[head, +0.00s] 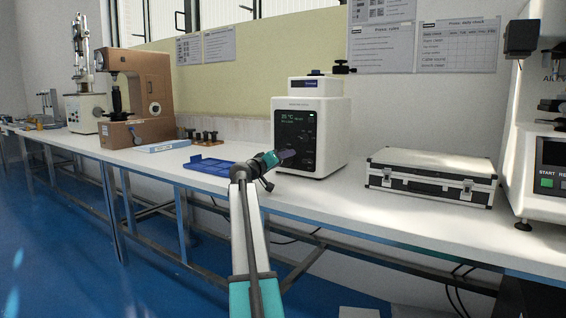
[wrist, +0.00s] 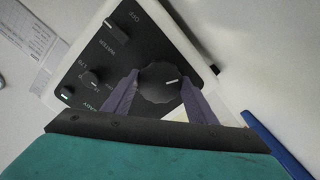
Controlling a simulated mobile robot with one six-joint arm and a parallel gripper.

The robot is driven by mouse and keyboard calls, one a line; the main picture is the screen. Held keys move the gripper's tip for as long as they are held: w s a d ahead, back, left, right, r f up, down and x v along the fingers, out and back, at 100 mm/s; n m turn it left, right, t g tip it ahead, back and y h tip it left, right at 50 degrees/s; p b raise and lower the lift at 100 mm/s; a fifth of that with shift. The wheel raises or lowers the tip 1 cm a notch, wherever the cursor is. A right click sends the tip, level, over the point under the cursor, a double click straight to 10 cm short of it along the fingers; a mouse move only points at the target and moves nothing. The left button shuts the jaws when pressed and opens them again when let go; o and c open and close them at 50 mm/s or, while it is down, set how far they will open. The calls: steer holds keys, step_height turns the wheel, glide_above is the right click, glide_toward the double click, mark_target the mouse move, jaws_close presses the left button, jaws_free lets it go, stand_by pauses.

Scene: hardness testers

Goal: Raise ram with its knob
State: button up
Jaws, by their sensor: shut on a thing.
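The white press (head: 335,130) stands on the bench, with a dark front panel (head: 296,130) showing a lit readout. In the wrist view this panel (wrist: 120,55) fills the upper middle, tilted. My gripper (head: 287,155) is at the lower part of the panel. In the wrist view its two purple fingers (wrist: 159,77) sit on either side of a large round dark knob (wrist: 160,92) with a white pointer line, shut on it. Smaller knobs and a small lit light show left of it. The ram itself is not visible.
A silver case (head: 430,180) lies to the right of the press. A blue tray (head: 207,163) lies to the left, with a small wooden stand (head: 203,142) behind it. A brown tester (head: 140,95) stands further left. Some bench in front is clear.

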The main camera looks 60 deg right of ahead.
steer(key=o, duration=1.1)
steer(key=shift+c, duration=0.2)
steer(key=shift+a, duration=0.15)
steer(key=shift+a+p, duration=2.15)
steer(key=shift+a, duration=4.65)
